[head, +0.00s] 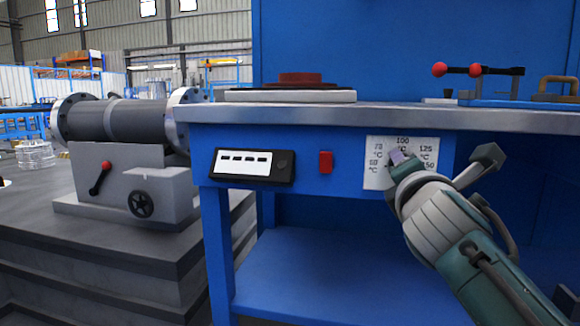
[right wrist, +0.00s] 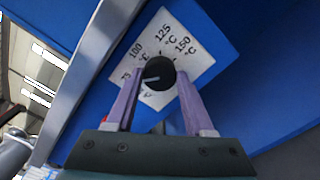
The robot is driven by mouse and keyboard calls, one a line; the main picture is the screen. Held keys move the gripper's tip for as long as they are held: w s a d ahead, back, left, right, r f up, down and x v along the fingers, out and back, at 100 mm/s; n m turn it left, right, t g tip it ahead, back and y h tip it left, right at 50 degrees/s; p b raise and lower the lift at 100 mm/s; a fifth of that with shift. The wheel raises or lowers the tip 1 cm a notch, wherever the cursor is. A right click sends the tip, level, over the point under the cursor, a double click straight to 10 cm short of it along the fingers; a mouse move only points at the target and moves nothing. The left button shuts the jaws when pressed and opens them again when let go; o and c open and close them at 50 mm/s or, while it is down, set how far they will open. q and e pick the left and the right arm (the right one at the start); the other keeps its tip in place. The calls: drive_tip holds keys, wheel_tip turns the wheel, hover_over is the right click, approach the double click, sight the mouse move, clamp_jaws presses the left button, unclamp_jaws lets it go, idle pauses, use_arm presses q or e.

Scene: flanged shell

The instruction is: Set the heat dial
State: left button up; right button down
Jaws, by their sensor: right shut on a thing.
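The heat dial is a round black knob (right wrist: 158,72) on a white scale plate (head: 376,176) on the front of the blue bench. In the right wrist view the plate (right wrist: 185,30) shows marks of 75, 100, 125 and 150 °C. A pale pointer line on the knob points left, roughly towards the 75 side; its exact mark is unclear. My right gripper (head: 402,158) is shut on the knob, with a purple finger on each side of it, also seen in the right wrist view (right wrist: 158,88). In the head view my gripper hides the knob. My left gripper is not in view.
A red switch (head: 326,162) and a black-framed display panel (head: 254,166) sit left of the plate. The metal bench edge (head: 330,115) runs just above. Red-knobbed levers (head: 475,70) stand on the bench at right. A grey flanged machine (head: 125,120) stands at left.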

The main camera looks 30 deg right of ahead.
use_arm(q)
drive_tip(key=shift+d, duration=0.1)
use_arm(e)
drive_tip(key=shift+f, duration=0.1)
drive_tip(key=shift+c, duration=1.4)
unclamp_jaws()
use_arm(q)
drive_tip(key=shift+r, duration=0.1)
use_arm(e)
drive_tip(key=shift+r, duration=0.2)
